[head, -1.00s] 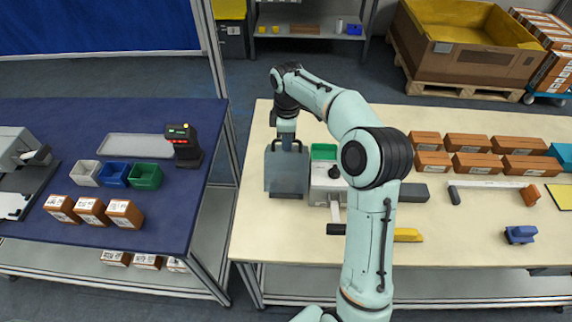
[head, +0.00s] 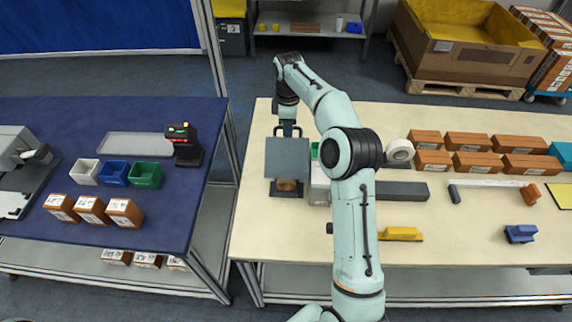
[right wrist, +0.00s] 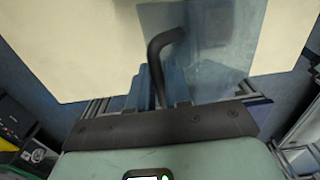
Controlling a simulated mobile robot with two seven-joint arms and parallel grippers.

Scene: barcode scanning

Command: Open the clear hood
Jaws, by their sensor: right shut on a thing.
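The clear hood (head: 288,158) is a see-through grey panel on a small dark station (head: 288,193) near the left end of the cream table. It is raised and tilted, so the front of the station shows below it with a brown item (head: 287,185) inside. My right gripper (head: 287,128) is at the hood's dark handle (head: 277,130), along its far upper edge, and is shut on it. In the right wrist view the bent black handle (right wrist: 157,62) runs down to the blue fingers (right wrist: 160,88), with the hood (right wrist: 215,60) beside it. My left gripper is not in view.
A white roll (head: 399,151), a dark grey block (head: 402,190) and a yellow item (head: 401,234) lie farther right. The table left of the station is clear.

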